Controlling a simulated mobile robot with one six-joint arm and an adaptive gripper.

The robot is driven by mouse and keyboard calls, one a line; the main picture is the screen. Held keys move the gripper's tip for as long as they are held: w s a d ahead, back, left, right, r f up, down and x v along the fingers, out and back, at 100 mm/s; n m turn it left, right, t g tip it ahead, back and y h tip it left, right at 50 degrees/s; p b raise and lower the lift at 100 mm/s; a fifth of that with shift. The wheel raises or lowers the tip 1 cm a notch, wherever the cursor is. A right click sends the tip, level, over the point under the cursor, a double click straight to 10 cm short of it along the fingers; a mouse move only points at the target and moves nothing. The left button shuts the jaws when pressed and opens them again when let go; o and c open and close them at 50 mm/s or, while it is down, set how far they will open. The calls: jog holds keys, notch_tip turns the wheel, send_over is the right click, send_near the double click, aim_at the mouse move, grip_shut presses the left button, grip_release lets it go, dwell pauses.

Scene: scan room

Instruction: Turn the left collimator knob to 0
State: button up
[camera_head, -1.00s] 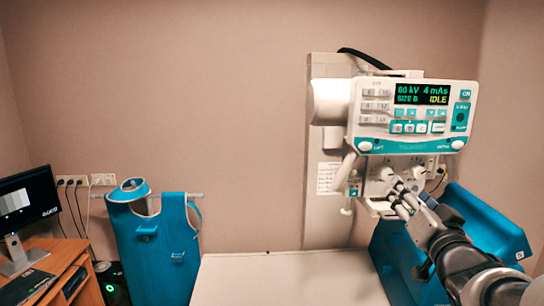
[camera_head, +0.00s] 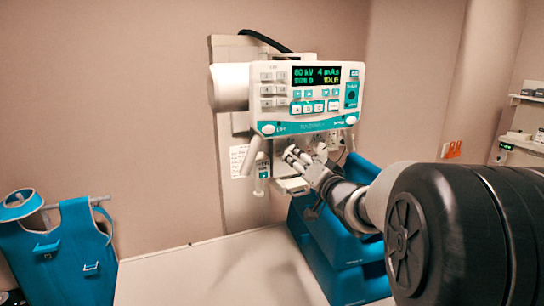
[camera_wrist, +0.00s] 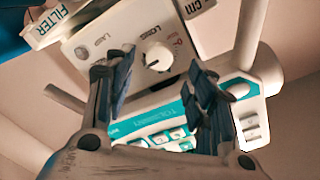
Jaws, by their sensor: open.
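The collimator sits under the console in the head view, its left knob largely hidden behind my gripper (camera_head: 297,158). A right knob (camera_head: 320,150) shows beside the fingers. In the wrist view, a round white knob (camera_wrist: 157,57) with a pointer ridge faces me on the pale collimator face (camera_wrist: 120,35), under a label that looks like "LONG". My gripper (camera_wrist: 161,66) is open, with a dark finger on either side of this knob in the picture. The fingers appear nearer the camera than the knob, and I see no contact. The scale number it points to is not readable.
The console (camera_head: 310,95) with its lit display overhangs the knobs. A handle (camera_head: 252,153) hangs at the collimator's left. A blue stand (camera_head: 335,245) is below my arm, and a pale table (camera_head: 215,270) lies in front. A blue apron (camera_head: 65,250) hangs at left.

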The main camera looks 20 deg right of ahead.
aim_at(292, 155)
jog(key=shift+w, duration=2.8)
jog(key=shift+c, duration=0.4)
jog(key=c, duration=1)
